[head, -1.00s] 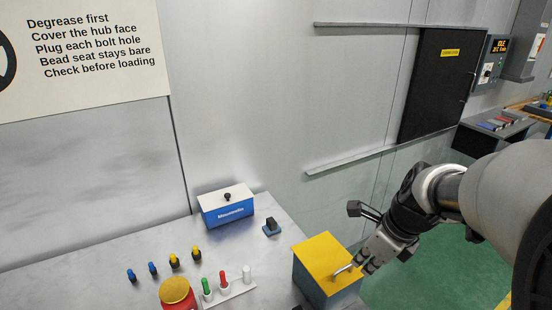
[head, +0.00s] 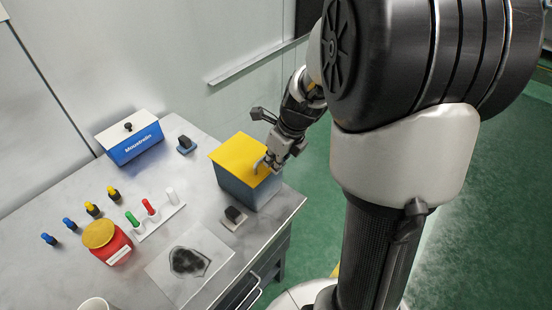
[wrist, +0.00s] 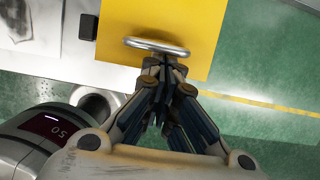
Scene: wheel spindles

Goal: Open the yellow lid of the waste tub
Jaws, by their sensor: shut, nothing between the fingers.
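The waste tub (head: 244,190) is a blue-grey box near the right end of the metal table. Its yellow lid (head: 236,152) lies flat and closed on top. A silver bar handle (head: 259,164) stands at the lid's right edge; in the wrist view the handle (wrist: 150,46) lies along the edge of the yellow lid (wrist: 190,18). My gripper (head: 270,160) is at the handle. In the wrist view my gripper (wrist: 160,62) has its fingers together, with the tips just below the bar. Whether they touch it I cannot tell.
A blue box marked Mousselin (head: 135,140), a red jar (head: 112,246), colored markers in a rack (head: 160,222), small bottles (head: 93,209) and a sheet with a dark patch (head: 188,262) stand on the table. Green floor (head: 310,205) is free to the tub's right.

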